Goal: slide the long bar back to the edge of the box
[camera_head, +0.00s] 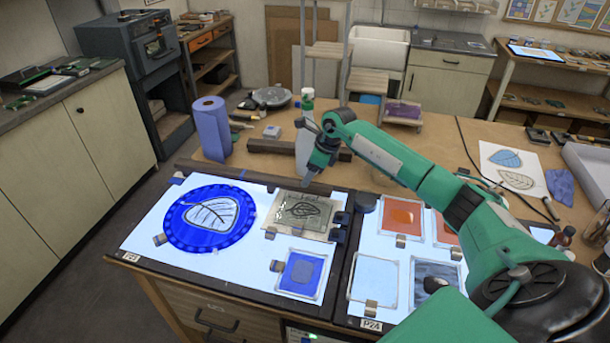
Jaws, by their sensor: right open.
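A long dark bar (272,147) lies on the wooden table behind the left light box (232,177). My right gripper and a pale upright piece hide part of the bar. The left light box has a lit white top and a dark rim. My right gripper (309,180) is open and points down near the box's back edge, in front of the bar's right part. I cannot tell whether it touches anything. My left gripper is not in view.
A round blue glass piece (175,228), a grey leaf plate (326,223) and a blue square (301,274) lie on the left box. A purple roll (211,130) stands left of the bar. Glass panels (375,277) lie on the right box, below my arm.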

